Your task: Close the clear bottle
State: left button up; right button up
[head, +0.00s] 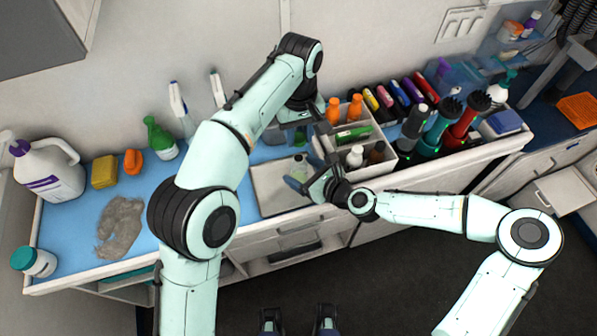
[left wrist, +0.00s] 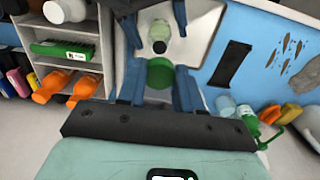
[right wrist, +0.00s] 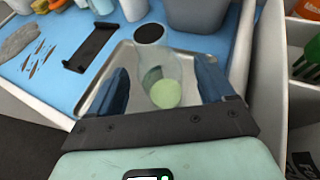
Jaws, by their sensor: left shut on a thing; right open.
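The clear bottle (head: 300,168) stands upright on a metal tray (head: 272,193), with pale green contents at its bottom. Its dark, uncovered mouth shows in the left wrist view, where the bottle (left wrist: 160,29) is just beyond my left fingertips. My left gripper (head: 302,137) is shut on a round green cap (left wrist: 160,74), held above the bottle and apart from it. My right gripper (head: 304,186) is open low beside the bottle. In the right wrist view the bottle (right wrist: 160,72) appears between the open fingers; whether they touch it cannot be told.
A white divided caddy (head: 345,137) with orange and white bottles stands close to the right of the tray. Clippers (head: 412,125) stand farther right. Grey fur (head: 121,228) and a large white jug (head: 48,170) are at the left.

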jog(key=shift+x, duration=1)
jog(key=c, duration=1.5)
pick_arm(q)
send_over(299, 159)
jog(key=shift+f, duration=2.5)
jog(key=shift+f, duration=0.9)
jog(key=shift+f, duration=0.55)
pick_arm(e)
grip_shut()
